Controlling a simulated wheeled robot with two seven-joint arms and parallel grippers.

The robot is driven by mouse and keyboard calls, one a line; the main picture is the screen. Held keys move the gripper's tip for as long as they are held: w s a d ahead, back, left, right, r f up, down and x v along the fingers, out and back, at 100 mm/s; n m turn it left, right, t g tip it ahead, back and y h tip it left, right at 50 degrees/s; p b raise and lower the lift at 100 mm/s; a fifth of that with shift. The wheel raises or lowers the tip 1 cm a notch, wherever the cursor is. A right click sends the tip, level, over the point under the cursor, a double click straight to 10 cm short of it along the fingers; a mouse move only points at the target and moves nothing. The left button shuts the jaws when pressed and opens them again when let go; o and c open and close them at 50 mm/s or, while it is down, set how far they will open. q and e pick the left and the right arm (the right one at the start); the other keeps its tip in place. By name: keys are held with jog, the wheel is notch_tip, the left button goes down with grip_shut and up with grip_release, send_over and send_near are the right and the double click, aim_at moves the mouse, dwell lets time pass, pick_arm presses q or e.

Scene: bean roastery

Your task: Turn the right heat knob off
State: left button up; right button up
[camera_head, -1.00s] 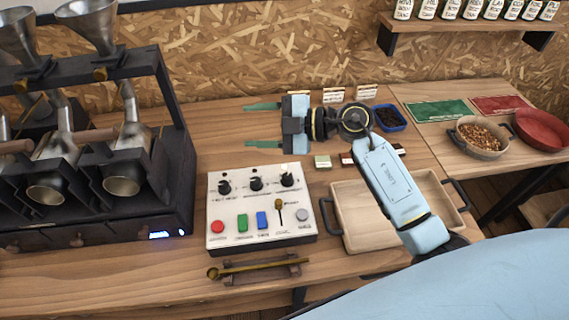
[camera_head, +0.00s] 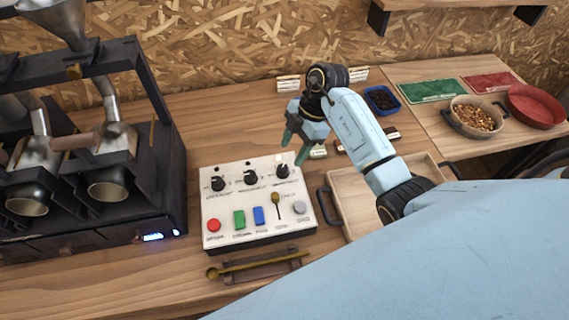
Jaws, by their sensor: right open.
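The white control panel (camera_head: 243,222) sits on the wooden bench with three black knobs along its back. The right heat knob (camera_head: 282,171) is the rightmost one; its pointer angle is too small to read surely. The middle knob (camera_head: 250,177) and left knob (camera_head: 217,183) stand beside it. My right gripper (camera_head: 294,148) is open and empty, its green fingers pointing down just behind and above the right knob, seemingly apart from it. My left gripper is out of view.
The roaster rack (camera_head: 160,180) stands left of the panel. A wooden tray (camera_head: 350,214) lies to the right, under my right arm. A brass scoop (camera_head: 255,266) rests in front. A blue bowl (camera_head: 381,100) of dark beans is behind.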

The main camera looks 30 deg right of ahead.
aim_at(284, 167)
jog(key=x, duration=0.6)
jog(key=shift+a+f, duration=0.2)
jog(key=shift+f, duration=0.15)
jog(key=c, duration=1)
jog(key=shift+o, duration=0.2)
